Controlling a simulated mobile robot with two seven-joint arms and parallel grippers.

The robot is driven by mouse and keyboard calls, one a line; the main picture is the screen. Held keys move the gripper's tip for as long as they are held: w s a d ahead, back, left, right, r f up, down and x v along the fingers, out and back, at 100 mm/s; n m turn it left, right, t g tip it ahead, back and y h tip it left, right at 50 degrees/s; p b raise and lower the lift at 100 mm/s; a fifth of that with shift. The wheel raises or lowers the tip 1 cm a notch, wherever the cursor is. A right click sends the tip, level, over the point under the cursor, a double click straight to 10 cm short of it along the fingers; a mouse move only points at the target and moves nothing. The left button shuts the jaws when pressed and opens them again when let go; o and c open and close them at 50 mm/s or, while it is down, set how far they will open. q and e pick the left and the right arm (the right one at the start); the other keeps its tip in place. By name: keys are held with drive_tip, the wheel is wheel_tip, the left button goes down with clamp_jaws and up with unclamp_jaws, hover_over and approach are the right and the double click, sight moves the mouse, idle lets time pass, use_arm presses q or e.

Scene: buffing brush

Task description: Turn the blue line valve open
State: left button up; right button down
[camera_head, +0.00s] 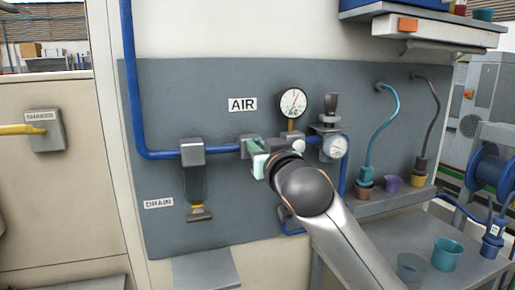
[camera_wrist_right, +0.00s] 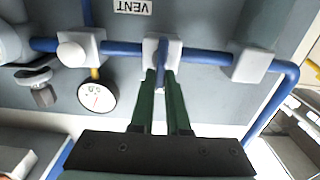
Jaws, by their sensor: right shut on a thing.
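The blue line valve shows in the right wrist view as a pale square block on the blue pipe, with a narrow blue handle (camera_wrist_right: 163,48) on its front. The handle stands crosswise to the pipe. My right gripper (camera_wrist_right: 160,74) has its two green fingers close on either side of the handle and is shut on it. In the head view the right gripper (camera_head: 260,162) is at the panel below the AIR label, and my own wrist hides most of the valve. My left gripper is in neither view.
The blue pipe (camera_head: 165,154) runs along the grey panel (camera_head: 160,100). A pressure gauge (camera_head: 293,102) and a regulator with a second dial (camera_head: 334,146) are close to the right of the gripper. A drain filter (camera_head: 195,185) hangs left. Cups stand on the right-hand shelf.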

drive_tip(key=shift+f, duration=0.35)
